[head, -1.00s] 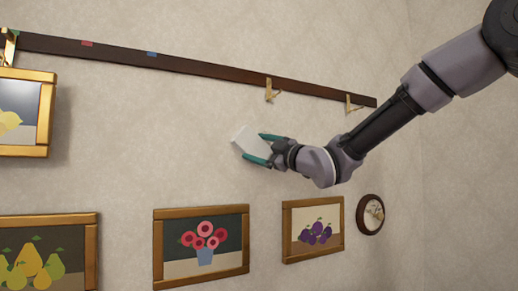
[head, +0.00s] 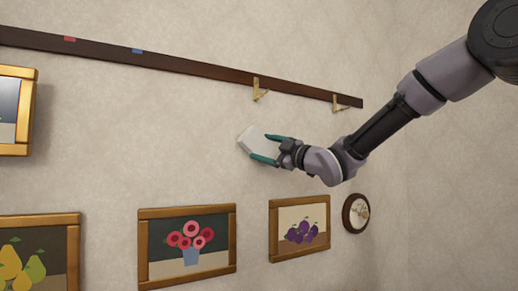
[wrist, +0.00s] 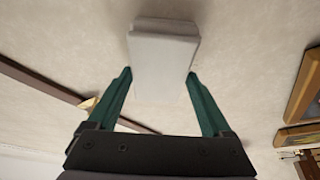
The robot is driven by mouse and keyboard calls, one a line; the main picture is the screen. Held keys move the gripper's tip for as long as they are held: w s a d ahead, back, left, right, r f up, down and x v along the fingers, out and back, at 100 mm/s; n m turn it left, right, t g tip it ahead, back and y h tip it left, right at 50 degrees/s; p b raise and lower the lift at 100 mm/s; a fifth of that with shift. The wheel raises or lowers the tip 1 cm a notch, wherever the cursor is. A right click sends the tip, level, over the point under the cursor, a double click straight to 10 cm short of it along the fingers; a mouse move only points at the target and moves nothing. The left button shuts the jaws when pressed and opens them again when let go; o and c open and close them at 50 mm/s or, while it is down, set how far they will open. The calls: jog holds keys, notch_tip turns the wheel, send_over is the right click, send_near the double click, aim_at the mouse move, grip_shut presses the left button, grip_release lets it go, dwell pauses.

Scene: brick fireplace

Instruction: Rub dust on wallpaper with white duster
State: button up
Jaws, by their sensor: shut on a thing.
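My gripper (head: 268,148) is shut on the white duster (head: 247,139), a pale block held between its two green fingertips. In the wrist view the duster (wrist: 163,62) sits between the fingers, its far end towards the wall. The duster is at or close to the wallpaper (head: 190,125), between the dark rail and the framed pictures; I cannot tell if it touches. The wallpaper is a mottled beige. I cannot make out any distinct dust on it.
A dark wooden rail (head: 190,67) with brass brackets (head: 259,89) runs above. Below hang a flower picture (head: 187,246), a plum picture (head: 299,228) and a small round frame (head: 356,213). Wallpaper left of the duster is clear.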

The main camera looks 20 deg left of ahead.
aim_at(244, 139)
jog(key=shift+w+d, duration=0.45)
jog(key=shift+w, duration=0.15)
jog(key=shift+s+a, duration=1.3)
jog(key=shift+s, duration=0.3)
jog(key=shift+s+a, duration=1.25)
jog(key=shift+s, duration=0.3)
jog(key=shift+w+r, duration=0.1)
jog(key=shift+r, duration=0.85)
jog(key=shift+w+d+r, duration=0.1)
jog(key=shift+w+d, duration=0.1)
jog(key=shift+w, duration=0.1)
jog(key=shift+w+d, duration=1.2)
jog(key=shift+w, duration=0.2)
jog(key=shift+w+d, duration=1.2)
jog(key=shift+w, duration=0.15)
jog(key=shift+a, duration=0.1)
jog(key=shift+s+a, duration=1.3)
jog(key=shift+s, duration=0.25)
jog(key=shift+s+a, duration=1.3)
jog(key=shift+s, duration=0.25)
